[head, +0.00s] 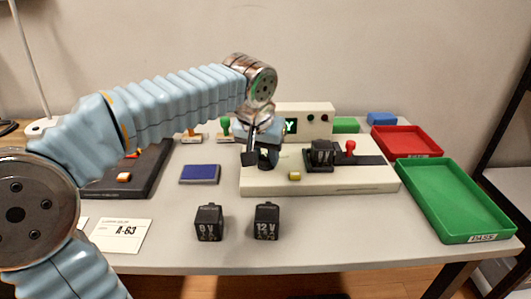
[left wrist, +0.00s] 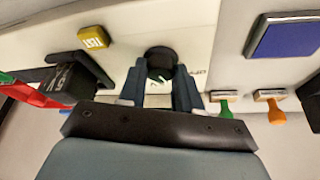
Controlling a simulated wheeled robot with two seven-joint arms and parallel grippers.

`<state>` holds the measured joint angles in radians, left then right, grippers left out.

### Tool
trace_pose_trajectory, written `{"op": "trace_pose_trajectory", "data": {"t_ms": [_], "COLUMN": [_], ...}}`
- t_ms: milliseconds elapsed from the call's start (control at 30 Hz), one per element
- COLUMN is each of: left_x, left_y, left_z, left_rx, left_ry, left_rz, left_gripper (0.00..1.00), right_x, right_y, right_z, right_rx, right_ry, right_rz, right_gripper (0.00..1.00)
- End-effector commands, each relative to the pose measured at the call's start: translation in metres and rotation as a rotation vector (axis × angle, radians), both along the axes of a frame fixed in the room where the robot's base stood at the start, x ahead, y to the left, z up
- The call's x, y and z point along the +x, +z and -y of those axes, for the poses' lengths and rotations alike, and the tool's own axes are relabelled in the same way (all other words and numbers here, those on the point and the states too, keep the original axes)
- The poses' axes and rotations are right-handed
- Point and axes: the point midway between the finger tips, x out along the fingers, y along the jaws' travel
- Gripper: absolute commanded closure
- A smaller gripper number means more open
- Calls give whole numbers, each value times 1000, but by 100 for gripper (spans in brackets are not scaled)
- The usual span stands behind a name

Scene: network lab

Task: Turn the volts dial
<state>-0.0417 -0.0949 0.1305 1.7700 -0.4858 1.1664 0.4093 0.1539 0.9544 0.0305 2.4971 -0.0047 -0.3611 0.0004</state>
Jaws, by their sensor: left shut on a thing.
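The volts dial, a round black knob (left wrist: 160,57), sits on the cream test panel (head: 330,182). Small lettering, too small to read, lies beside it in the left wrist view. My left gripper (head: 261,160) points down at the left part of the panel. In the left wrist view its two dark fingers (left wrist: 160,84) stand on either side of the knob and are shut on it. In the head view the gripper covers most of the dial, and its setting cannot be read. My right gripper is out of view.
A black block in a holder (head: 321,153), a red-knobbed lever (head: 350,148) and a yellow button (head: 294,176) are on the panel. Black 6 V (head: 209,223) and 12 V (head: 266,221) blocks stand in front. A blue pad (head: 200,174) lies left; green (head: 467,236) and red (head: 437,143) trays right.

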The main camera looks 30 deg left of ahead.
Motion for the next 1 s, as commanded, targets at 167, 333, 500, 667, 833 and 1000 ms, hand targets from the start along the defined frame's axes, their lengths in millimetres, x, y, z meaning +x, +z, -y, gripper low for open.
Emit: {"op": "trace_pose_trajectory", "data": {"t_ms": [167,333,500,667,833,1000], "left_x": [0,0,0,0,0,-1], "left_y": [0,0,0,0,0,3], "left_z": [0,0,0,0,0,0], "left_rx": [-1,0,-1,-1,0,0], "left_ry": [-18,-20,-19,-19,-18,-18], "left_rz": [1,1,1,1,0,1], "left_gripper": [97,97,97,42,41,41], "right_x": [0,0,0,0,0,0], "right_y": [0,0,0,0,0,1], "right_z": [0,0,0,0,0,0], "right_rx": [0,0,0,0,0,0], "right_ry": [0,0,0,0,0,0], "right_rz": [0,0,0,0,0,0], "right_gripper": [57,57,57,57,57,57]}}
